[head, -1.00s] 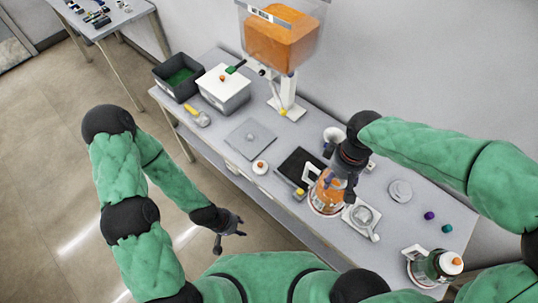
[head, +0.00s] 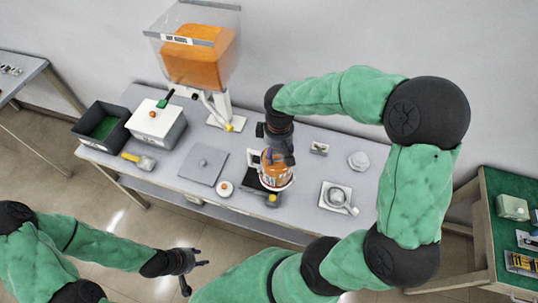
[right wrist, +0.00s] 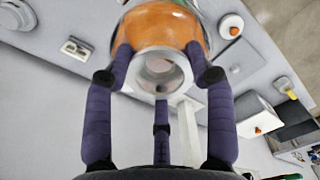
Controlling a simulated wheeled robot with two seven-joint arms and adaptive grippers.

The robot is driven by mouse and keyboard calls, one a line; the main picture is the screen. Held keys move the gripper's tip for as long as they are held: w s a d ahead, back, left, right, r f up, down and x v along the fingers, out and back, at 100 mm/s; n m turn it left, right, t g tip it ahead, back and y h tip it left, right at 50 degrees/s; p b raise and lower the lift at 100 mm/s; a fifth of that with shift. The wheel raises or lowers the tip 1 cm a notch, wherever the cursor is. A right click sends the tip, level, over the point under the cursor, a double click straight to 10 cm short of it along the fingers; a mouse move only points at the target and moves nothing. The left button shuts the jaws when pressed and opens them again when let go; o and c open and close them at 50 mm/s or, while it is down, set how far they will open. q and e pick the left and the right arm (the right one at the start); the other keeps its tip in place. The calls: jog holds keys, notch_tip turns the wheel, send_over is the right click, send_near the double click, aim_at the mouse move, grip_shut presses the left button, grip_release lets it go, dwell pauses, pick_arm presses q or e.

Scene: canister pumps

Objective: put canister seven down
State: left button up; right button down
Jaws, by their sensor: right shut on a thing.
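A clear canister with orange contents (head: 274,174) and a pale handle is at the middle of the bench, over the black pad (head: 257,187), which it mostly hides. I cannot tell whether its base touches the pad or read its number. My right gripper (head: 279,153) is shut on its upper part from above. In the right wrist view the purple fingers of that gripper (right wrist: 160,62) press around the neck of the orange canister (right wrist: 168,28). My left gripper (head: 197,274) is open and empty in front of the bench, away from the canister.
A hopper of orange material (head: 197,58) stands behind. To the left are a grey plate (head: 203,166), a white box (head: 155,122), a dark bin (head: 99,126) and a yellow-handled scoop (head: 138,160). A round white dish (head: 224,188) is close left. A white scale (head: 338,198) stands right.

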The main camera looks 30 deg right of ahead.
jog(key=w+f, duration=0.1)
jog(key=f, duration=0.1)
jog(key=w+f, duration=0.4)
jog(key=shift+w+d+b, duration=0.1)
jog(key=shift+d+b, duration=0.2)
jog(key=shift+b, duration=0.1)
jog(key=shift+w+f, duration=0.1)
jog(key=shift+f, duration=1.45)
jog(key=shift+f+b, duration=0.2)
jog(key=shift+b, duration=0.15)
jog(key=shift+c, duration=2.1)
grip_release()
jog(key=shift+r, duration=0.15)
